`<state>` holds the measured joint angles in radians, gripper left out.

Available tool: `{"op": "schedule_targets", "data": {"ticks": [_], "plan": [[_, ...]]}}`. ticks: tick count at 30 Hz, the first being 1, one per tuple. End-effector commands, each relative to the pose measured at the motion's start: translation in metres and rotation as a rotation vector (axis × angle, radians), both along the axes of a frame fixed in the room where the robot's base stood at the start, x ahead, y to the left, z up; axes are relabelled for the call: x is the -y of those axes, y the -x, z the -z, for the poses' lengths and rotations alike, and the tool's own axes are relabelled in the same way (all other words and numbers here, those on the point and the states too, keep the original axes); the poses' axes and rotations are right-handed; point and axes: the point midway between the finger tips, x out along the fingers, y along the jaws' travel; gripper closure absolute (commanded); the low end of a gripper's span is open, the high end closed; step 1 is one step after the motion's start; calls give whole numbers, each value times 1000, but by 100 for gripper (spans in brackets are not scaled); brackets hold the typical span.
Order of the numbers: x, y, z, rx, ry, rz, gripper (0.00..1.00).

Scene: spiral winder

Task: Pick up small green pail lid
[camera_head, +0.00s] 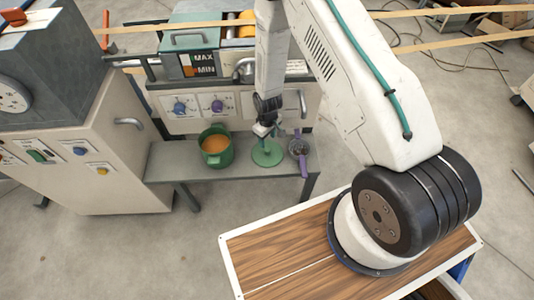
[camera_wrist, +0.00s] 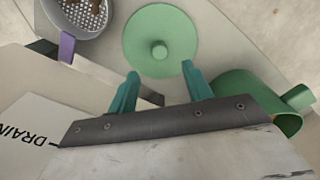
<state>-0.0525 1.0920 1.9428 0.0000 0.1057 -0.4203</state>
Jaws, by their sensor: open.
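The small green pail lid (camera_head: 267,154) lies on the grey bench, a round disc with a knob in its middle. In the wrist view the lid (camera_wrist: 160,40) is at the top centre, knob facing the camera. My gripper (camera_head: 265,138) is above the lid in the head view. In the wrist view its two teal fingers (camera_wrist: 160,82) are apart with nothing between them, and their tips appear near the lid's lower edge. The green pail (camera_head: 216,146) stands to the lid's left on the bench, with orange contents. In the wrist view the pail (camera_wrist: 245,92) is at the right.
A metal strainer with a purple handle (camera_head: 299,148) sits close to the lid's right; the strainer (camera_wrist: 85,14) is at the wrist view's top left. The bench (camera_head: 180,163) is backed by a machine panel with knobs (camera_head: 200,105). Floor in front is clear.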

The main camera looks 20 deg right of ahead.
Motion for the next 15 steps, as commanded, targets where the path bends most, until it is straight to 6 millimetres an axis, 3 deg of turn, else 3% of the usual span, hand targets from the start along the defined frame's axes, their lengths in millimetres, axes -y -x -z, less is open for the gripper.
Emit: {"op": "schedule_targets", "data": {"ticks": [3,10,15], "plan": [[0,0,17,-1,0,0,50],[0,1,35,-2,0,1,50],[1,0,62,-3,0,1,50]]}}
